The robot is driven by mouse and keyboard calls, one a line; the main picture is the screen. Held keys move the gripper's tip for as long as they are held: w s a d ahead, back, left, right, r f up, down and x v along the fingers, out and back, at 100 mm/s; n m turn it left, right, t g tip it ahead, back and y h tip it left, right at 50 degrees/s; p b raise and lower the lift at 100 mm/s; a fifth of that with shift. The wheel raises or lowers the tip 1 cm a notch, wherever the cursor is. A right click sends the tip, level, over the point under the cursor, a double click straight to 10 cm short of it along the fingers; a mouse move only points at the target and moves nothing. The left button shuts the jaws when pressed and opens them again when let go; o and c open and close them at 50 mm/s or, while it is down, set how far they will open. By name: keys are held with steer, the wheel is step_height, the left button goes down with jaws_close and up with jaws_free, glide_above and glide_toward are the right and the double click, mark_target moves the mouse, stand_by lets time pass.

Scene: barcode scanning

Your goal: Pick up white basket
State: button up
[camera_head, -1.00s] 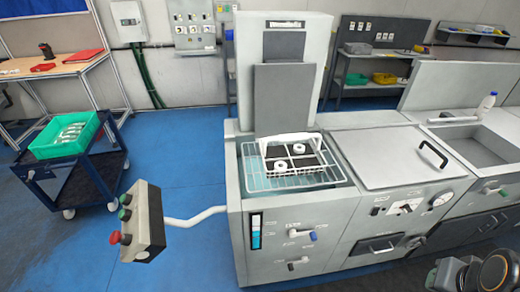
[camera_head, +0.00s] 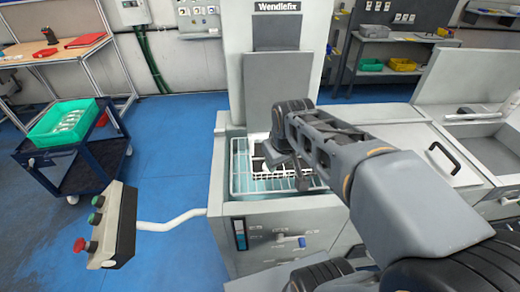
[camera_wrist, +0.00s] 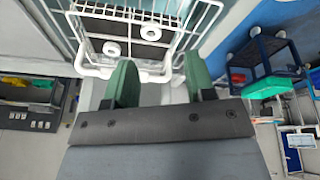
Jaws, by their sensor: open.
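The white wire basket (camera_head: 240,178) sits in the open bay of the grey machine, partly hidden by my arm. In the wrist view the basket (camera_wrist: 187,22) fills the top, with its thick white handle (camera_wrist: 154,76) towards my fingers. Two white round pieces (camera_wrist: 150,32) lie on a dark plate inside it. My gripper (camera_wrist: 159,70) is open, its two green fingers apart and close to the handle. Part of the handle shows in the gap between them, but I cannot tell its depth. In the head view the fingers are mostly hidden behind my wrist.
The machine's tall grey column (camera_head: 279,85) stands just behind the bay. A closed lid (camera_head: 420,135) with a black handle is to the right. A control box (camera_head: 113,225) juts out at left. A cart (camera_head: 45,160) with a green bin (camera_head: 62,122) stands further left on open blue floor.

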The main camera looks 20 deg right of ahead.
steer(key=w+d+r+n+g+p, duration=0.1)
steer(key=w+d+n+g, duration=0.1)
steer(key=w+d+n, duration=0.6)
steer(key=w+d+r+n+g+p, duration=0.1)
steer(key=w+n, duration=0.4)
steer(key=w, duration=0.6)
step_height(320, 180, down, 7)
steer(key=shift+d+r, duration=0.15)
steer(key=shift+r, duration=0.05)
steer(key=shift+f+p, duration=0.6)
steer(key=shift+f, duration=2.5)
steer(key=shift+f, duration=0.25)
jaws_close()
